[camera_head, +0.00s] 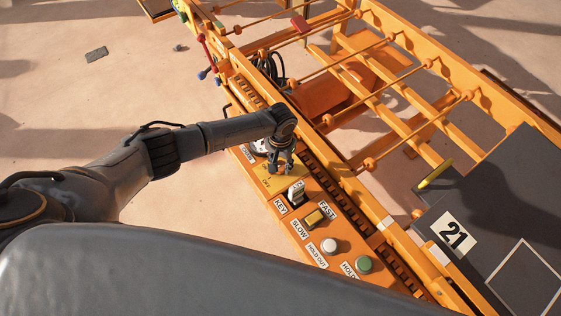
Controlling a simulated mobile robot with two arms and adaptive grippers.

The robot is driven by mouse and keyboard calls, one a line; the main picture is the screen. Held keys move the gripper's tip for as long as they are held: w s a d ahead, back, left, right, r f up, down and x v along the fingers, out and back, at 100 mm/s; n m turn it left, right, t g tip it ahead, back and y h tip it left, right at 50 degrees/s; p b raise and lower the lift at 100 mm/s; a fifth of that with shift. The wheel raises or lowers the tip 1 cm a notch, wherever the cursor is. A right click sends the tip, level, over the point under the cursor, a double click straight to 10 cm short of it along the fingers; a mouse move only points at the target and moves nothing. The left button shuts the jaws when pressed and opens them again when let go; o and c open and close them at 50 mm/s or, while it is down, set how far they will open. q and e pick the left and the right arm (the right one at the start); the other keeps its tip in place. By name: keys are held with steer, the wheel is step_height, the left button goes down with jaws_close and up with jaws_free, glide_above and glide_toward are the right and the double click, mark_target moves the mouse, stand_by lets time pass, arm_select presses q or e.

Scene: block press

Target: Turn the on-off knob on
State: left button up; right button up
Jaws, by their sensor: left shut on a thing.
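An orange control panel (294,228) runs diagonally along the machine's near side. My left gripper (280,172) is over its upper part, at a yellow plate (270,182) with partly covered lettering. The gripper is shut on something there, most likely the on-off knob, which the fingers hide. Down the panel follow a key switch (296,191) labelled KEY, a yellow switch (314,217) labelled SLOW and FAST, a white button (329,245) and a green button (364,264). My right gripper is not in view.
The orange block press frame (400,100) with rollers and rails lies beyond the panel. A dark platform marked 21 (505,200) is at the right. Sandy ground (90,130) is open at the left. My own body fills the lower left.

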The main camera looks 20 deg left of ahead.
mark_target(280, 165)
arm_select(q)
steer(key=m, duration=0.5)
steer(key=shift+m, duration=2.4)
steer(key=o, duration=1.2)
step_height(280, 165, up, 12)
steer(key=shift+r, duration=0.1)
